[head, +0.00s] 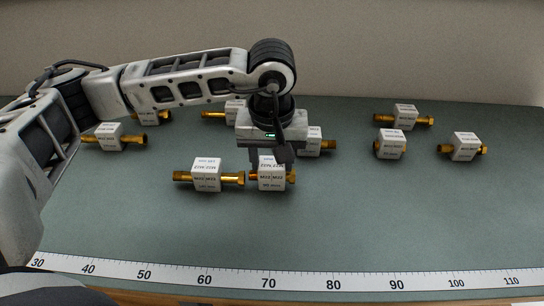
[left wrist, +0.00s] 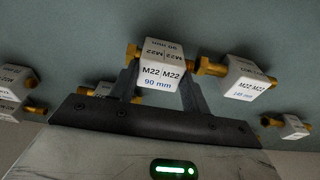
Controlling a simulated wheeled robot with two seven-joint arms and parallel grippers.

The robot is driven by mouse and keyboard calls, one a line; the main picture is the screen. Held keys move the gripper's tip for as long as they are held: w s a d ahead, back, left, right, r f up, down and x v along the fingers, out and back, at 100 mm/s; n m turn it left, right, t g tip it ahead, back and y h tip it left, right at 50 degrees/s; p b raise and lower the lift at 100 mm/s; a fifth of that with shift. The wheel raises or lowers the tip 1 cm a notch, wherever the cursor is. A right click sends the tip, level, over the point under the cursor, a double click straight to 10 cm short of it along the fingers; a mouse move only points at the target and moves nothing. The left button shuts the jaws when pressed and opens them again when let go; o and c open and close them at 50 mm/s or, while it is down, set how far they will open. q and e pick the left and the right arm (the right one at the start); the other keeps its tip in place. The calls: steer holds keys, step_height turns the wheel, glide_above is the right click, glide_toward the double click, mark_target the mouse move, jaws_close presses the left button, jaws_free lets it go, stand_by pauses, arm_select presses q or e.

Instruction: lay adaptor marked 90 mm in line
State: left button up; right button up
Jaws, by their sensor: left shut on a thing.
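The adaptor marked 90 mm (head: 272,179) is a white block labelled M22 with brass ends. In the left wrist view (left wrist: 160,72) its 90 mm label reads clearly between the fingers. My left gripper (head: 271,163) points down and is shut on this adaptor, at table level. A longer adaptor (head: 206,175) lies just left of it in the head view, roughly end to end with it. It also shows at the right in the left wrist view (left wrist: 247,76). Their brass ends almost meet; I cannot tell whether they touch. My right gripper is out of view.
A ruler strip (head: 300,280) runs along the front edge of the green bench top (head: 420,220). Several other adaptors lie further back, such as one at the left (head: 108,137) and one at the right (head: 465,147). The front right is clear.

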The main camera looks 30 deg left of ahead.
arm_select(q)
steer(key=shift+f, duration=0.25)
steer(key=shift+f+b, duration=0.25)
steer(key=shift+b, duration=0.05)
steer(key=o, duration=1)
steer(key=shift+r, duration=0.1)
